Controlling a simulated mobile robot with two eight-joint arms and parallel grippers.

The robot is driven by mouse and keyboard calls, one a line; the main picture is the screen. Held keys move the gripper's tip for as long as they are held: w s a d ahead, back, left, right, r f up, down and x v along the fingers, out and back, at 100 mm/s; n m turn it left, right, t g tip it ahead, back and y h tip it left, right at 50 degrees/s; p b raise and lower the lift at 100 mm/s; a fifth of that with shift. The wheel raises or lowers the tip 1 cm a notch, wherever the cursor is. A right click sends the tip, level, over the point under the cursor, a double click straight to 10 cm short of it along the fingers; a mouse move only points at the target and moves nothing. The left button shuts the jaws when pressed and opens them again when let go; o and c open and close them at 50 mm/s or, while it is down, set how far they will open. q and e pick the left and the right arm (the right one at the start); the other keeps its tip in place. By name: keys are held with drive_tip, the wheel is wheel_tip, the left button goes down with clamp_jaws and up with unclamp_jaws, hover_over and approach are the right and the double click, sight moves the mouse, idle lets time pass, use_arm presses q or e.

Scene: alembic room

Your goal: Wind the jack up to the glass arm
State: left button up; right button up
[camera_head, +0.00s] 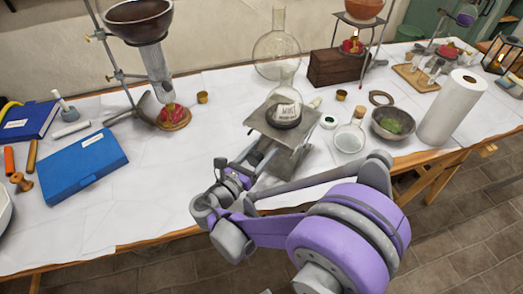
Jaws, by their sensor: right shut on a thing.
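The jack (286,128) stands near the middle of the white-covered table, its grey top plate raised above crossed legs. A labelled glass flask (286,104) with dark contents sits on the plate. Clear round glassware (276,57) with an upright neck stands just behind and above the flask; I cannot tell whether they touch or which part is the glass arm. My right gripper (238,178) is at the jack's front left, shut on what looks like the jack's crank, mostly hidden by the fingers. My left gripper is out of view.
A stoppered flask (350,139), a bowl with green contents (393,122) and a paper roll (450,108) stand to the right. A blue case (82,165) lies left, and a stand with a dark bowl (138,22) is behind it. Bare cloth lies left of the jack.

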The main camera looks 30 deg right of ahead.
drive_tip(key=c, duration=0.3)
drive_tip(key=shift+c, duration=0.2)
